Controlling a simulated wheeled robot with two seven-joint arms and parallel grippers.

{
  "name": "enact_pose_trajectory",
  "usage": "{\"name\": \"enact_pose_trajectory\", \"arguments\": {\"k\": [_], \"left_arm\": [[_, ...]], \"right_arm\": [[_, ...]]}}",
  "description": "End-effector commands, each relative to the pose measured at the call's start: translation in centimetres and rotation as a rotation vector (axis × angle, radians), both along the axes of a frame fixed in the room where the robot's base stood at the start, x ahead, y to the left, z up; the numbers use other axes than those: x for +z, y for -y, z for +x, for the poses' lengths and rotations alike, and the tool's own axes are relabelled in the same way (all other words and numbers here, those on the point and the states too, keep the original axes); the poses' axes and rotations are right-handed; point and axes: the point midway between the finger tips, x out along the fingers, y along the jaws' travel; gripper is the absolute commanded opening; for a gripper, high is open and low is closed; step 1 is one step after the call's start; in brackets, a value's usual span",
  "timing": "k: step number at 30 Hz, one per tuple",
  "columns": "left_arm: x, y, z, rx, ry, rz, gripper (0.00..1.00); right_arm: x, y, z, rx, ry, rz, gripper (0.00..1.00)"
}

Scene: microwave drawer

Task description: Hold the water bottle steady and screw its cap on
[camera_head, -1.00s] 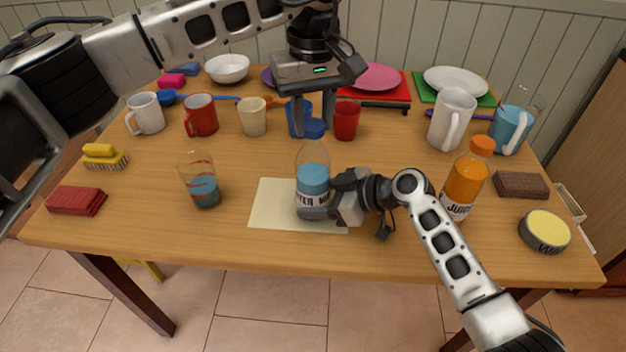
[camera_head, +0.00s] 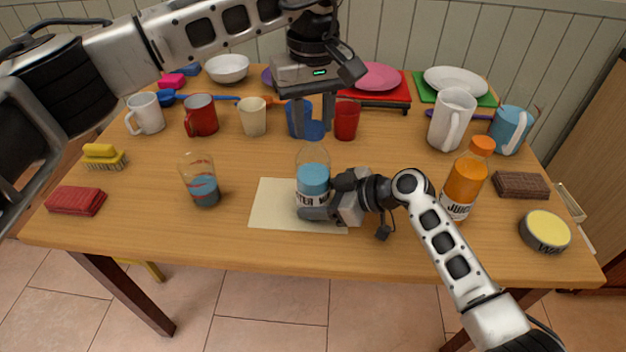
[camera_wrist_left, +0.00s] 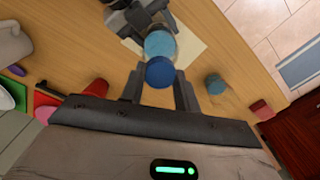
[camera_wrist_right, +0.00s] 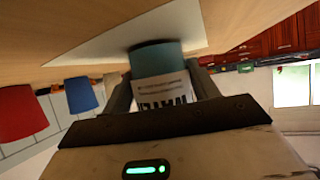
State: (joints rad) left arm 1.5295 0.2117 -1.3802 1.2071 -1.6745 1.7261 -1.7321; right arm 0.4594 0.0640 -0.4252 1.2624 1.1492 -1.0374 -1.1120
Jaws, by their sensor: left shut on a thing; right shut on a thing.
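The clear water bottle (camera_head: 313,180) with blue water and a white label stands upright on a cream mat (camera_head: 268,205). My right gripper (camera_head: 316,206) is shut around its lower body from the right; the right wrist view shows the label (camera_wrist_right: 160,92) between the fingers. My left gripper (camera_head: 313,130) points down above the bottle, shut on the blue cap (camera_head: 314,131).
A glass with blue liquid (camera_head: 204,182) stands left of the mat. An orange juice bottle (camera_head: 465,182) stands right, beside my right forearm. A red cup (camera_head: 346,120) and blue cup (camera_head: 293,118) stand close behind the left fingers. The table front is clear.

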Motion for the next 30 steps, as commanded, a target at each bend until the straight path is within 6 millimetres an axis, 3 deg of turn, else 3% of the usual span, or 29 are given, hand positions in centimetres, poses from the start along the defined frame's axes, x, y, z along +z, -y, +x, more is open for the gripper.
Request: {"name": "enact_pose_trajectory", "arguments": {"k": [30], "left_arm": [[-0.59, -0.02, 0.00, 0.000, 0.000, 0.001, 0.11]], "right_arm": [[0.07, -0.02, 0.04, -0.001, 0.001, 0.001, 0.47]]}}
